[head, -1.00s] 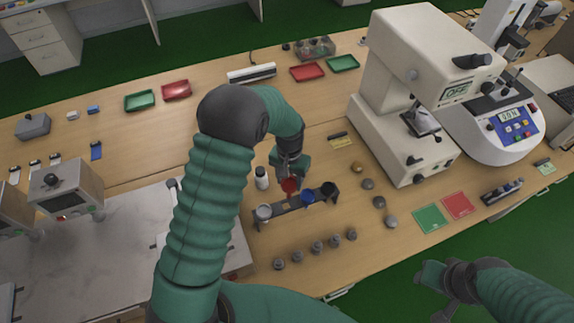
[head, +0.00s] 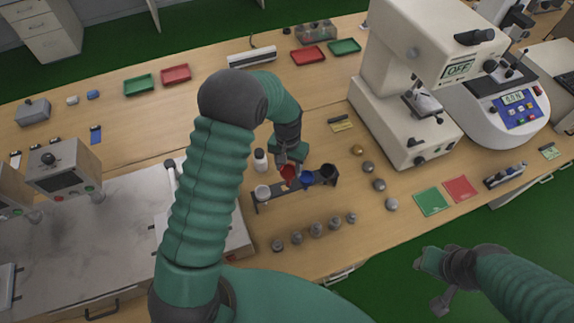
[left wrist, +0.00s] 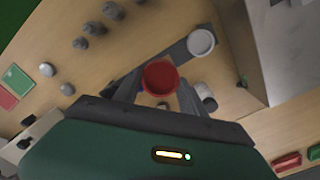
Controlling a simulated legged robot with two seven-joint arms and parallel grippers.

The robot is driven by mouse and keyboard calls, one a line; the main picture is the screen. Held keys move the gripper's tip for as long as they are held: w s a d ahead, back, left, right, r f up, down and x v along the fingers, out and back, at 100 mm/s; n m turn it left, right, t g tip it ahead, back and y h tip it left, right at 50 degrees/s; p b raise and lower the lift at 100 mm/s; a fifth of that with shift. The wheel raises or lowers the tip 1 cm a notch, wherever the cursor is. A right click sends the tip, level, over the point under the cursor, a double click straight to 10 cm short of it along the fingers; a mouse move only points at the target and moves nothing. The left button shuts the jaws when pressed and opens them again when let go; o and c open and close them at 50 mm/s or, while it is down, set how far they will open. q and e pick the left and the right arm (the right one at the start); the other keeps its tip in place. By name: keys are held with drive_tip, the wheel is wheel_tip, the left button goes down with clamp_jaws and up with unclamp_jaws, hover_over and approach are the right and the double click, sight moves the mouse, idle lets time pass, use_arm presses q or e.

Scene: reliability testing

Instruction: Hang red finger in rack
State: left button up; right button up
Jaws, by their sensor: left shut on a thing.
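The red finger (head: 288,172) is a small red cup-like piece held in my left gripper (head: 290,162). In the left wrist view the red finger (left wrist: 160,77) sits between the two fingers of the left gripper (left wrist: 158,95). The rack (head: 276,192) is a dark narrow bar with a white finger (head: 262,192) at its left end, and a blue finger (head: 307,178) and a black finger (head: 328,171) to the right. The red finger is at the rack between white and blue; I cannot tell if it touches the rack. My right gripper (head: 436,278) is at lower right, away from the rack.
A white bottle (head: 260,160) stands just behind the rack. Several grey weights (head: 316,230) line the table in front of it, with more weights (head: 368,167) to its right. A large cream machine (head: 405,120) stands at right. Green and red mats (head: 431,201) lie at front right.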

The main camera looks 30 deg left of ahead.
sight(286, 170)
use_arm(q)
drive_tip(key=shift+a, duration=0.3)
drive_tip(key=shift+a+f, duration=0.3)
drive_tip(key=shift+a, duration=0.3)
drive_tip(key=shift+a+f+b, duration=0.15)
drive_tip(key=shift+f+b, duration=0.05)
drive_tip(key=shift+b, duration=0.1)
drive_tip(key=shift+f, duration=0.2)
drive_tip(key=shift+d+f+b, duration=0.45)
drive_tip(key=shift+f+b, duration=0.05)
drive_tip(key=shift+d+f, duration=0.1)
drive_tip(key=shift+f, duration=0.25)
drive_tip(key=shift+a+f+b, duration=0.35)
drive_tip(key=shift+f+b, duration=0.1)
drive_tip(key=shift+b, duration=0.05)
drive_tip(key=shift+a+f, duration=0.25)
drive_tip(key=shift+a, duration=0.05)
drive_tip(key=shift+d, duration=0.2)
drive_tip(key=shift+d+f+b, duration=0.2)
drive_tip(key=shift+f+b, duration=0.05)
drive_tip(key=shift+b, duration=0.05)
drive_tip(key=f, duration=0.1)
drive_tip(key=f+b, duration=0.1)
drive_tip(key=shift+d+f, duration=0.2)
drive_tip(key=shift+f, duration=0.1)
use_arm(e)
drive_tip(key=f, duration=0.2)
drive_tip(key=a+f, duration=0.1)
drive_tip(key=f, duration=0.1)
drive_tip(key=shift+f, duration=0.1)
